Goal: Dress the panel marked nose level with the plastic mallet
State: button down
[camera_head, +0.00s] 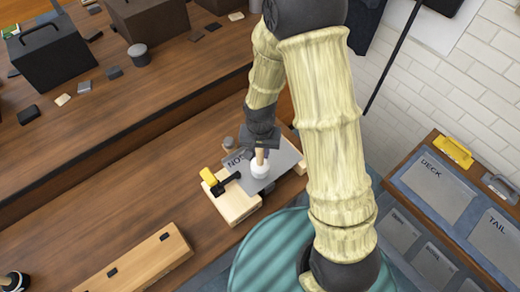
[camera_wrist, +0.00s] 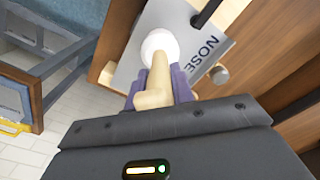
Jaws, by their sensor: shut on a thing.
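The grey panel marked NOSE (camera_head: 284,160) lies on a light wooden block (camera_head: 236,204) on the bench. It also shows in the wrist view (camera_wrist: 137,68), with the lettering at its right. The plastic mallet has a white head (camera_head: 260,168) and a tan handle; in the wrist view the white head (camera_wrist: 160,43) is over the panel. My gripper (camera_head: 261,146) is shut on the mallet's handle (camera_wrist: 153,90), above the panel. I cannot tell whether the head touches the panel. A black clamp with a yellow part (camera_head: 209,177) sits at the panel's left edge.
A long wooden block (camera_head: 135,264) lies at the front left. Dark boxes (camera_head: 50,50) and small pieces stand on the raised shelf behind. At right, a wooden rack (camera_head: 433,142) holds panels marked DECK (camera_head: 437,189) and TAIL (camera_head: 494,236).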

notch_tip(320, 180, up, 9)
jog(key=p, duration=0.7)
jog(key=shift+f, duration=0.1)
jog(key=s+d+r+b, duration=0.1)
jog(key=s+d+r, duration=0.1)
jog(key=s, duration=0.6)
jog(key=shift+s+d+b, duration=0.3)
jog(key=shift+b, duration=0.1)
